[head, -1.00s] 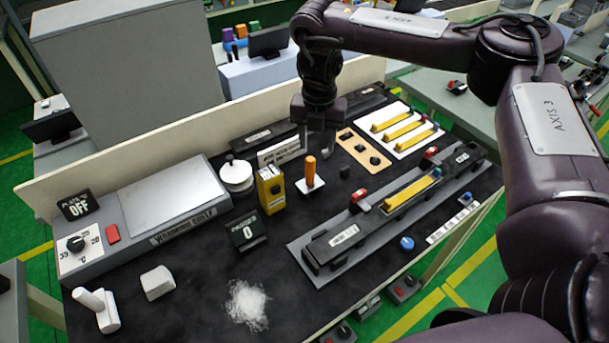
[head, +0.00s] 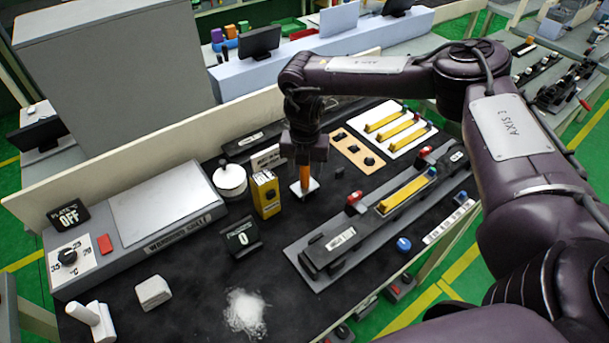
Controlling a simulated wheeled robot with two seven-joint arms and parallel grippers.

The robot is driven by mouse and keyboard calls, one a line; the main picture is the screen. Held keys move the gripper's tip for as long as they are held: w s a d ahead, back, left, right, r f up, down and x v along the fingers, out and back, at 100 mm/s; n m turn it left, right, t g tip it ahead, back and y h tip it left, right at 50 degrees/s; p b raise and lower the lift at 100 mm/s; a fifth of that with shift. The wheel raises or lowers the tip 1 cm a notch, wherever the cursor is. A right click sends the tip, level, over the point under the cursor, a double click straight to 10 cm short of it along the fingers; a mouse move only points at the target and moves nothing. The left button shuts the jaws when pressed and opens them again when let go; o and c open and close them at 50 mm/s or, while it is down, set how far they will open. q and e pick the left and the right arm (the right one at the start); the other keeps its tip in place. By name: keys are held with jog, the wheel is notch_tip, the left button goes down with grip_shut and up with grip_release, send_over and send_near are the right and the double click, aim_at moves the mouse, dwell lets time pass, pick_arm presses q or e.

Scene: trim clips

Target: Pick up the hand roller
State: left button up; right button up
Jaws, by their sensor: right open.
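An upright orange handle (head: 304,180), which looks like the hand roller, stands on a small white plate (head: 311,187) near the middle of the bench. My right gripper (head: 304,162) points down over it, its open fingers around or just in front of the handle's top. The upper part of the handle is hidden by the gripper, so I cannot tell whether they touch. My left gripper is out of view.
A yellow box (head: 265,196) and a white round pot (head: 230,181) stand close left. An orange tray with black pieces (head: 346,140) lies right. A long black fixture (head: 340,240) lies in front.

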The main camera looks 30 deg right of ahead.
jog(key=shift+s, duration=0.1)
jog(key=shift+c, duration=0.8)
grip_shut()
jog(key=shift+r, duration=0.1)
jog(key=shift+r, duration=0.65)
notch_tip(320, 180, up, 8)
jog(key=shift+f+b, duration=0.25)
jog(key=shift+b, duration=0.65)
notch_tip(320, 180, up, 11)
jog(key=p, duration=0.1)
jog(key=shift+p, duration=0.35)
jog(key=shift+r, duration=0.1)
